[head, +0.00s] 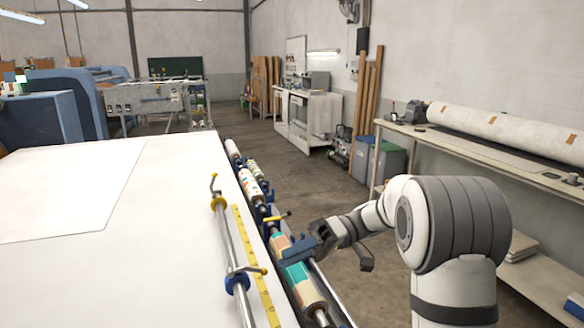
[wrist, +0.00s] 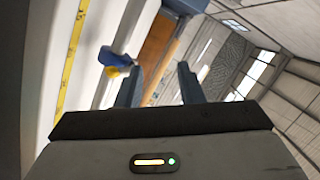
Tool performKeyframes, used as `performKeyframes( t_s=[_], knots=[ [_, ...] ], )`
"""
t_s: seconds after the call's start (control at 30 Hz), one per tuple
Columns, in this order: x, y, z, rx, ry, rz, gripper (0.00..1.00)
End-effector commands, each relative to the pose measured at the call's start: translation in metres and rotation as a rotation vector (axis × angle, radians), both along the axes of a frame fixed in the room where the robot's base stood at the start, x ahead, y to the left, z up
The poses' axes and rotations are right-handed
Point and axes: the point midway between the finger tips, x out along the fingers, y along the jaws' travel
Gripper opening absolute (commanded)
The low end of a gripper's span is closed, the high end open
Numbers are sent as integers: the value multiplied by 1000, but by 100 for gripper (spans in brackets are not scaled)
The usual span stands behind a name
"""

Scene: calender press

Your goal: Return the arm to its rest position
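My arm (head: 455,235), white with grey bands, reaches left from the right side of the head view, toward the edge of the white table. My gripper (head: 290,253) is over the row of rolls beside that table, close above a teal and tan patterned roll (head: 297,276). I cannot tell whether it touches the roll. In the wrist view the two dark fingers of my gripper (wrist: 160,78) stand apart with nothing held between them. A blue part with a yellow tip (wrist: 115,62) lies beyond the left finger.
The white table (head: 120,265) fills the left, with a metal rail (head: 231,240) and yellow measuring strip (head: 252,262) along its edge. A shelf bench (head: 470,150) with a long white roll (head: 500,130) stands right. Bins (head: 378,158) stand behind. The floor aisle (head: 300,175) is open.

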Motion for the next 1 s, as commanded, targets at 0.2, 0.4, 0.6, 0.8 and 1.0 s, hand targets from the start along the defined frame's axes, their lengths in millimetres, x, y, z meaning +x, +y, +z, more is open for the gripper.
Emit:
performKeyframes(
  t_s=[0.2,0.4,0.6,0.8,1.0],
  knots=[
    [-22,0,-1,-168,37,-21,34],
    [-53,-5,-6,-411,79,-74,34],
    [-101,-29,-18,-777,105,-221,34],
    [-147,-76,-33,-1153,59,-500,34],
    [-174,-122,-39,-1362,-53,-813,34]
  ],
)
